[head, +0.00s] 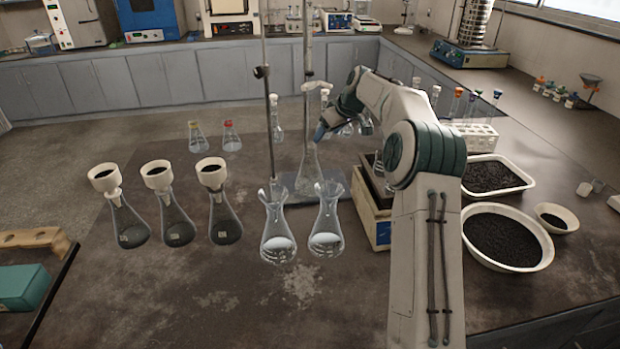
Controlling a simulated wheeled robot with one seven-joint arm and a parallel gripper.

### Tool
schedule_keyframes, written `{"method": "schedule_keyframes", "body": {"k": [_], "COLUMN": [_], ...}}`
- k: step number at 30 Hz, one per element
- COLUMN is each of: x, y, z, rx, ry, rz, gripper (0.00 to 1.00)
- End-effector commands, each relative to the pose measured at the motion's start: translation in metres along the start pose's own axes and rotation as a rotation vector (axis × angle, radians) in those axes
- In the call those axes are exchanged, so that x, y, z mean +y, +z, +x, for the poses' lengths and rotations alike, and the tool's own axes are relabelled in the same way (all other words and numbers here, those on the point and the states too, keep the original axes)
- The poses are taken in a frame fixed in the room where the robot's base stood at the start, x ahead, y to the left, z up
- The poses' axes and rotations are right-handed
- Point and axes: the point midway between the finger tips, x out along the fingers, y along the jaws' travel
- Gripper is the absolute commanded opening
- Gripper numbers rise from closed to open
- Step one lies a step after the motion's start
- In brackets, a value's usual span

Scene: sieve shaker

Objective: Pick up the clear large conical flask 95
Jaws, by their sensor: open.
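A clear large conical flask (311,177) with a long neck stands upright near the middle of the bench, behind two flasks. It looks empty, and no number is readable on it. My gripper (321,131) is open beside its upper neck, on the right, reaching in from the right. Whether a finger touches the glass cannot be told. Two clear flasks with pale contents, a left one (277,238) and a right one (326,228), stand closer to me. My arm hides part of the bench to the right.
Metal stand rods (268,110) rise close to the flask. Dark-filled flasks with white funnels (177,218) stand left. A boxy device (372,212) is beside my arm. A white tray (527,183) and bowl (541,262) of black grains lie right.

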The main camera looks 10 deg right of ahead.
Motion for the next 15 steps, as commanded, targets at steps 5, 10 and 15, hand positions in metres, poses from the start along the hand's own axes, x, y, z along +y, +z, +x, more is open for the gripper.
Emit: {"method": "schedule_keyframes", "body": {"k": [5,10,15], "x": [-0.002,-0.001,-0.001], "y": [0.0,0.0,0.0], "z": [0.037,0.062,0.073], "rx": [-0.004,-0.003,-0.002], "ry": [-0.003,-0.001,0.0], "rz": [0.001,0.001,0.001], "gripper": [0.65,0.65,0.65]}}
